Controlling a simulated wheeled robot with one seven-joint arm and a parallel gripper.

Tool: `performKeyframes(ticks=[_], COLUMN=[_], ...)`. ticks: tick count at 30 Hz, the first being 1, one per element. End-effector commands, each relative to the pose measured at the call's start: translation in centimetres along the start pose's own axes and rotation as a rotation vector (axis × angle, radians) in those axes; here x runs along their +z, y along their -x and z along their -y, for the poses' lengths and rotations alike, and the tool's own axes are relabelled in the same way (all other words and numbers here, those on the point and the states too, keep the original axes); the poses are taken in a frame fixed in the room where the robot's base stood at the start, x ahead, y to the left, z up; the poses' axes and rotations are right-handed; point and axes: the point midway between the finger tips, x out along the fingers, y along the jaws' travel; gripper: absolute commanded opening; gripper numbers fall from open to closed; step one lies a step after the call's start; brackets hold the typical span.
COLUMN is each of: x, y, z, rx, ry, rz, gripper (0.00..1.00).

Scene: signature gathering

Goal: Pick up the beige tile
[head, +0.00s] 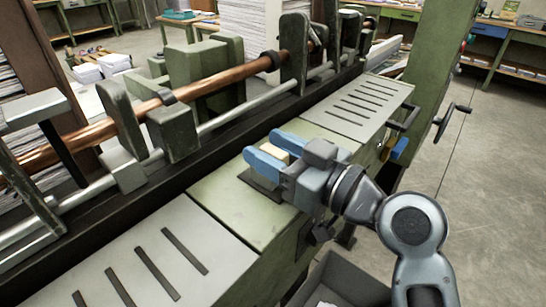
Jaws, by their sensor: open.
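The beige tile (277,149) is a small pale piece, seen between the two blue fingers of my gripper (275,150). One finger is on its near-left side and the other on its far-right side. My gripper is open around the tile; I cannot tell whether a finger touches it. The gripper's grey body hides part of the tile. Below lies a dark flat plate (260,184) on the green machine top (232,208); whether the tile rests on it cannot be seen.
A copper-coloured bar (215,85) and green machine blocks (205,70) rise behind. Slotted grey panels (160,260) (362,105) flank the green top on both sides. A hand crank (452,120) sticks out at right. A dark bin (340,282) is at the bottom. Floor is clear at right.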

Motion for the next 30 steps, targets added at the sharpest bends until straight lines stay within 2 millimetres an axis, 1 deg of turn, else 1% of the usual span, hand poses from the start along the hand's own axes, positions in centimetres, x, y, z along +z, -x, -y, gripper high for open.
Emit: performKeyframes(ticks=[1,4,11,27,30], x=[-0.09,0.0,0.04,0.05,0.03], y=[-0.57,-1.16,-1.24,-1.2,-1.2], z=[-0.01,-0.03,-0.04,-0.04,-0.04], rx=[0.0,0.001,0.001,0.001,0.001], ry=[0.0,0.001,0.001,0.0,0.0], rz=[0.0,0.001,0.001,0.001,0.0], gripper=[0.51,0.51,0.51,0.0,0.0])
